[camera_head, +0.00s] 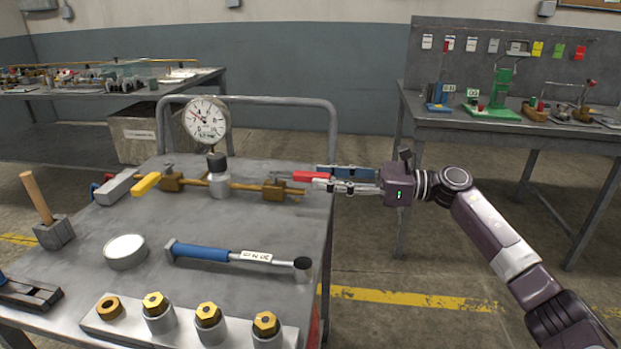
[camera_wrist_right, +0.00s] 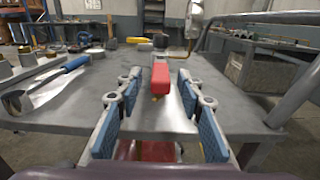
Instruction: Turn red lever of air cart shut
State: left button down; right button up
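The red lever (camera_head: 311,176) extends to the right from the right brass valve (camera_head: 275,190) on the cart (camera_head: 150,220), roughly in line with the brass pipe (camera_head: 243,187). My right gripper (camera_head: 316,178) is level with the lever, coming in from the right. In the right wrist view the red lever (camera_wrist_right: 160,79) points at the camera, between the spread blue-padded fingers (camera_wrist_right: 159,78). A gap shows on both sides of it. My left gripper is not in view.
A yellow lever (camera_head: 146,183) sits on the left valve (camera_head: 171,180). A round gauge (camera_head: 206,118) stands behind the pipe. A blue-handled tool (camera_head: 238,254), a white disc (camera_head: 125,250) and brass-topped fittings (camera_head: 209,316) lie nearer. A tube rail (camera_head: 270,99) edges the cart's far side.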

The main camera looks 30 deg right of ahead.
aim_at(294, 175)
jog(key=shift+x, duration=1.65)
jog(key=shift+c, duration=0.2)
grip_shut()
